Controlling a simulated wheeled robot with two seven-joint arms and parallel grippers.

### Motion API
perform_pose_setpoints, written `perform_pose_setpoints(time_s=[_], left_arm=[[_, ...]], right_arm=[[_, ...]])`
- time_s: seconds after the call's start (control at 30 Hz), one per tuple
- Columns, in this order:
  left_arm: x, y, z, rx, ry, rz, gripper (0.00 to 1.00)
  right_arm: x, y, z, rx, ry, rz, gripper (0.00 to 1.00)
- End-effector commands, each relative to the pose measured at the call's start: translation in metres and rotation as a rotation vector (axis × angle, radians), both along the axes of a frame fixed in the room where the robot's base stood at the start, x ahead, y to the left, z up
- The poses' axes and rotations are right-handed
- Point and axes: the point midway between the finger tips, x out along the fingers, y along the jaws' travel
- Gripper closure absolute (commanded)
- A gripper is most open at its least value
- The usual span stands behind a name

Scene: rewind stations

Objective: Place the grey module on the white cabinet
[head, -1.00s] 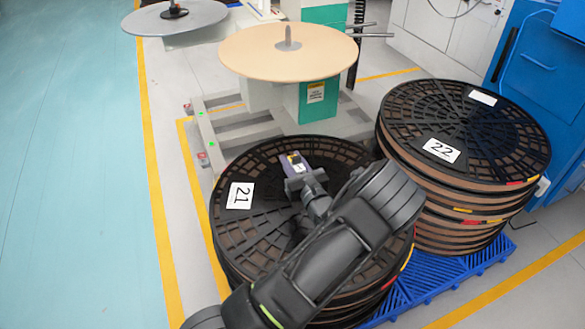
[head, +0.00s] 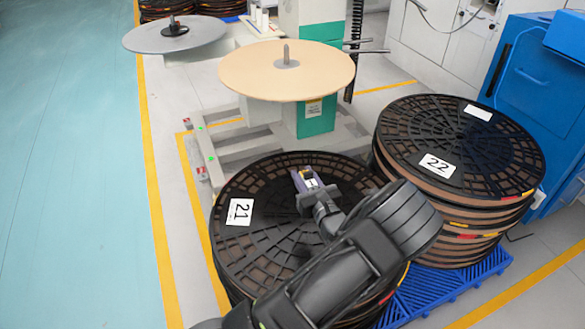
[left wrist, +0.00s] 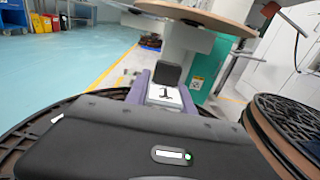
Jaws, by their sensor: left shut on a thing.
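The white cabinet (head: 436,38) stands at the back right, well apart from the gripper. My right gripper is not in view.
A machine with a tan disc (head: 250,72) and upright spindle stands behind the reels. Reel stack 22 (head: 500,150) is at the right, on a blue pallet (head: 440,284). A blue machine (head: 535,85) is beyond it. The teal floor (head: 70,180) at left is clear.

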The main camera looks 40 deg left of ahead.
Motion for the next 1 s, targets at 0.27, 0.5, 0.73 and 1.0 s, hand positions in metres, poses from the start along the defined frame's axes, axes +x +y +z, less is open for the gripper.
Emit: perform_pose_setpoints(time_s=[0.27, 0.5, 0.73, 1.0], left_arm=[[-0.011, -0.131, 0.124, -0.013, -0.002, -0.087, 1.0], [-0.052, -0.219, 0.21, 0.0, 0.002, -0.148, 1.0], [-0.076, -0.248, 0.238, 0.012, 0.001, -0.17, 1.0], [-0.078, -0.25, 0.236, 0.012, 0.001, -0.169, 1.0]], right_arm=[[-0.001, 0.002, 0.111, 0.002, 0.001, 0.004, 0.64], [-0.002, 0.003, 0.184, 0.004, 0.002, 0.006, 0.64], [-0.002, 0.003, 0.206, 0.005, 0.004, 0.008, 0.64], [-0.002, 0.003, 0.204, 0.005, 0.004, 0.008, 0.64]])
